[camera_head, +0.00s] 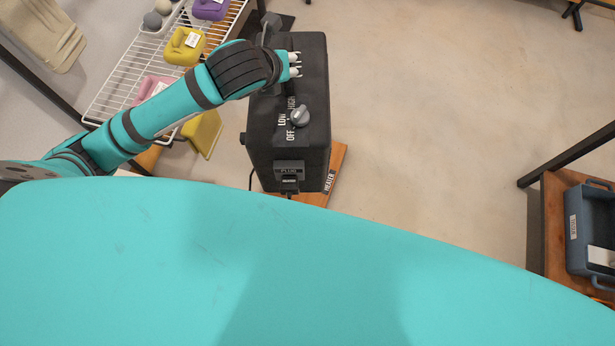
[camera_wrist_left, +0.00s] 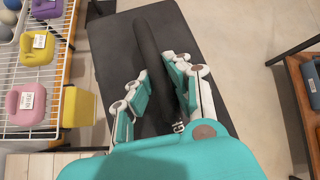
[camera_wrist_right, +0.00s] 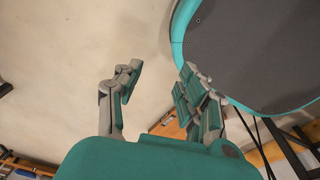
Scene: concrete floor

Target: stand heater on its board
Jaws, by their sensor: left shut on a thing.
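The heater (camera_head: 312,150) is a black box with a dial marked OFF, LOW and HIGH and a plug on its near side. It looks upright, over the orange-brown board (camera_head: 338,160) marked HEATER, whose edge shows at the right and near side. I cannot tell whether its base rests flat on it. My left gripper (camera_head: 294,65) is shut on the heater's top handle, and the handle (camera_wrist_left: 147,45) runs between its fingers in the left wrist view. My right gripper (camera_wrist_right: 160,85) shows only in its own wrist view, open and empty.
A white wire rack (camera_head: 124,85) with purple, yellow and pink jugs stands close at the left, with a yellow container (camera_head: 204,133) beside it. A wooden shelf with a blue-grey crate (camera_head: 590,228) is at the right. The floor between is clear.

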